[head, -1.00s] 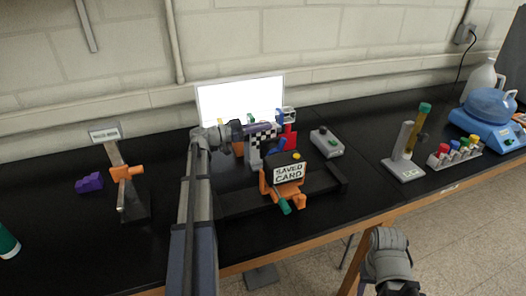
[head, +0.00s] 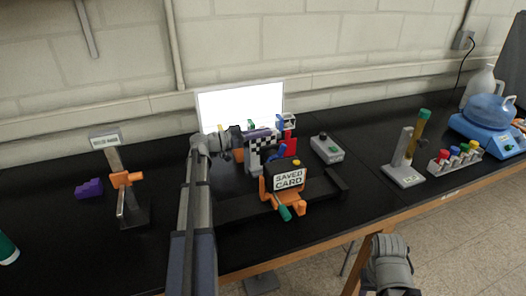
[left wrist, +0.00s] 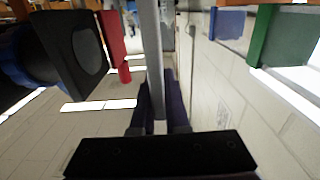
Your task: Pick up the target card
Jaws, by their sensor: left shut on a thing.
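A black-and-white checkered card (head: 265,144) stands upright on the black bench, in front of a bright white panel. My left gripper (head: 258,133) reaches it from the left in the head view, with its purple fingers at the card's top. In the left wrist view the purple fingers (left wrist: 158,112) are shut on a thin grey plate (left wrist: 152,50) seen edge-on, which appears to be this card. Its lower part is partly hidden in the head view.
A grey box with a black knob (head: 327,147) stands to the right, and red and blue parts crowd the card. An orange-clamped stand (head: 124,180) and purple block (head: 89,188) are at left. A tube stand (head: 404,165) and tube rack (head: 455,158) are at right.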

